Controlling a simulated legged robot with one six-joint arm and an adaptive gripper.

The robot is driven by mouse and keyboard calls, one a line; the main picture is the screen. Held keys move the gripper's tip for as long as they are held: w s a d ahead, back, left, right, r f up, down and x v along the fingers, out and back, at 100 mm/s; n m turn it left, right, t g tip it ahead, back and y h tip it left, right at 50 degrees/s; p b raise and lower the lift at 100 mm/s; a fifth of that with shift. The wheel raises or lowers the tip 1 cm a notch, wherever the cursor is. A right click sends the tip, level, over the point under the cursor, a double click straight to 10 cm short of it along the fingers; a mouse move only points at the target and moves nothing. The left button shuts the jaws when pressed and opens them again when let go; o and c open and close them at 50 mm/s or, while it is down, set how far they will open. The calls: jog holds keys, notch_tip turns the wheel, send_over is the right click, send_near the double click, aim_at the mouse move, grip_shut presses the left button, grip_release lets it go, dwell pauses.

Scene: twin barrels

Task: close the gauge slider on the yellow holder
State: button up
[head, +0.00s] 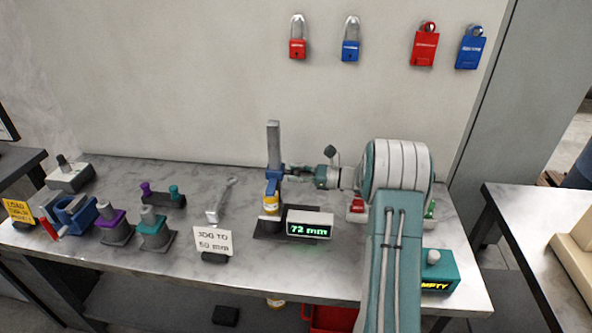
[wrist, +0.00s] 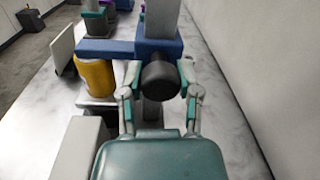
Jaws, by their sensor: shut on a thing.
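The gauge's grey upright column (head: 273,142) stands on the bench with a blue slider (head: 272,180) around it. The slider's jaw sits just above the yellow holder (head: 271,203); I cannot tell whether they touch. In the wrist view the blue slider (wrist: 112,49) reaches left over the yellow holder (wrist: 96,78), and a dark round knob (wrist: 160,82) sticks out toward me. My gripper (head: 289,172) is at the slider's right side, its fingers on either side of the knob and shut on it. The gauge display (head: 310,224) reads 72 mm.
A white sign (head: 213,241) reads "JOG TO 50 mm". A wrench (head: 221,201) and several coloured fixtures stand to the left. A teal box (head: 438,272) marked EMPTY is at the right. Padlocks hang on the wall behind.

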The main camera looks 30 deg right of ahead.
jog(key=o, duration=1.1)
jog(key=shift+w, duration=0.15)
jog(key=v, duration=1.2)
